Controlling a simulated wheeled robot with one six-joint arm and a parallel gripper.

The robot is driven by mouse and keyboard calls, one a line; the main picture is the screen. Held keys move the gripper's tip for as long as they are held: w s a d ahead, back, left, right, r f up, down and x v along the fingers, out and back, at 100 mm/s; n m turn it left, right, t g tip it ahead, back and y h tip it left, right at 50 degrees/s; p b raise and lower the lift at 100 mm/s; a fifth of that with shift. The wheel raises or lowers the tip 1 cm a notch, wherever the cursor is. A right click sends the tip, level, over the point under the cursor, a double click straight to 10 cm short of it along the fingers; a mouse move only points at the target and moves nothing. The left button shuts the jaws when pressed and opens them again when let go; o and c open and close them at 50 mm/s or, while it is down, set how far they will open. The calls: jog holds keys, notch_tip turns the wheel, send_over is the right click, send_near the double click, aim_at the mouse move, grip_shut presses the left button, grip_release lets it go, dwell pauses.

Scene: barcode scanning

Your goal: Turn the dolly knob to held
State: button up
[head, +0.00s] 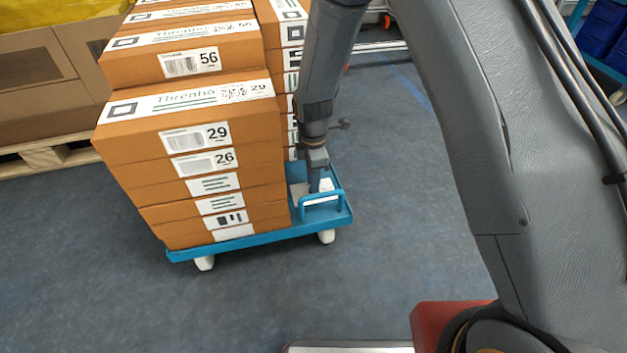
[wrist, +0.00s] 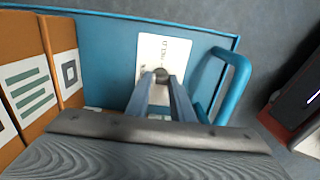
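The blue dolly (head: 275,238) stands on the floor with boxes stacked on it. At its right end is a white label plate (wrist: 174,50) with lettering that seems to read HELD along one side. A small dark round knob (wrist: 162,74) sits on this plate. My gripper (wrist: 162,82) points down at the plate, and its two narrow fingertips lie on either side of the knob, which fills the gap between them. In the head view my gripper (head: 318,183) reaches down beside the dolly's handle. The knob is hidden there, and its pointing direction cannot be read.
A blue loop handle (wrist: 236,84) rises close to the right of my fingers. Brown boxes (head: 200,150) stand close on the left, showing also in the wrist view (wrist: 62,58). A pallet (head: 45,153) stands at the far left. The floor in front is clear.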

grip_shut()
jog(key=shift+p, duration=0.4)
jog(key=m+p, duration=0.3)
jog(key=p, duration=0.1)
jog(key=shift+s+r+m, duration=0.1)
jog(key=shift+r+m, duration=0.05)
jog(key=shift+m, duration=0.25)
jog(key=m+p, duration=0.3)
jog(key=p, duration=0.1)
jog(key=shift+m, duration=0.3)
jog(key=m+p, duration=0.2)
jog(key=m, duration=0.1)
jog(key=shift+m+p, duration=0.35)
jog(key=shift+m, duration=0.05)
jog(key=m+p, duration=0.2)
jog(key=m, duration=0.1)
jog(key=shift+m+p, duration=0.7)
jog(key=shift+m, duration=1.2)
jog(key=shift+f, duration=0.2)
